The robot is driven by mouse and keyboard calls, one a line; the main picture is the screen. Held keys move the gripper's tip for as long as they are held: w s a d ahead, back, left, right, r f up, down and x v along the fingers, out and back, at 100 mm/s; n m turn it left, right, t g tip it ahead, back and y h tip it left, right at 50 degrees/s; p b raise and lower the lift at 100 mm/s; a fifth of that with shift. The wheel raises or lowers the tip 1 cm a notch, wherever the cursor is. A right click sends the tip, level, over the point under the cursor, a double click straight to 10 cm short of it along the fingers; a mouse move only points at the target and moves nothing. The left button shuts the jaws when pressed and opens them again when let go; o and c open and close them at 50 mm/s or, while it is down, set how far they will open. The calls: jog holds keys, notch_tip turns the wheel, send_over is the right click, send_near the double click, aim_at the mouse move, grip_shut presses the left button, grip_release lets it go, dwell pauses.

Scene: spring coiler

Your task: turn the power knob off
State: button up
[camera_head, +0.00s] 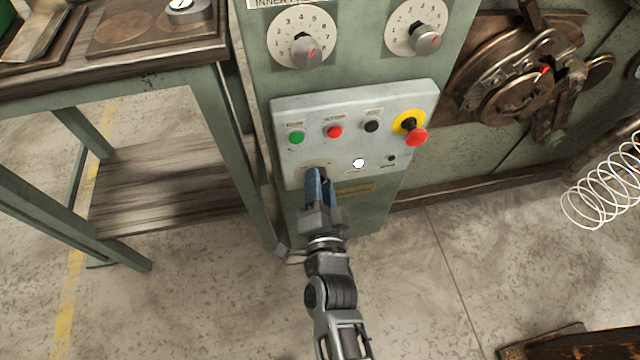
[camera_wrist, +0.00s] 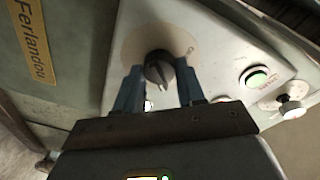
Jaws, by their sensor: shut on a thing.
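The power knob (camera_wrist: 158,68) is a dark round knob on a beige disc on the grey control panel. It sits between the two blue fingers of my gripper (camera_wrist: 160,88) in the wrist view. My gripper is shut on it, one finger on each side. In the head view my gripper (camera_head: 321,178) reaches up to the lower left of the panel (camera_head: 420,108), and its fingers hide most of the knob. The knob's pointer marking is too small to read.
Above the knob are a green button (camera_head: 296,137), a red button (camera_head: 334,131), a black button (camera_head: 371,126) and a red emergency stop (camera_head: 416,137) on yellow. A white lamp (camera_head: 358,163) is close to the right of my fingers. A workbench (camera_head: 150,75) stands left.

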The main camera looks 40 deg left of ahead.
jog(key=shift+n, duration=0.3)
jog(key=shift+f+n+y+b, duration=0.1)
jog(key=shift+n+y+b, duration=0.45)
jog(key=shift+n, duration=2.55)
jog(key=shift+f+n+y+b, duration=0.2)
jog(key=shift+n+b, duration=0.6)
jog(key=shift+n, duration=2.3)
jog(key=shift+r+n+y+b, duration=0.1)
jog(key=shift+n+y+b, duration=0.5)
jog(key=shift+n, duration=2.5)
jog(key=shift+g, duration=0.4)
jog(key=o, duration=1)
jog(key=shift+o, duration=0.2)
jog(key=shift+d, duration=0.1)
jog(key=r+p+v, duration=0.1)
jog(key=v, duration=0.6)
jog(key=shift+s+d+f+p, duration=0.25)
jog(key=shift+s+f+p, duration=0.1)
jog(key=shift+f, duration=0.2)
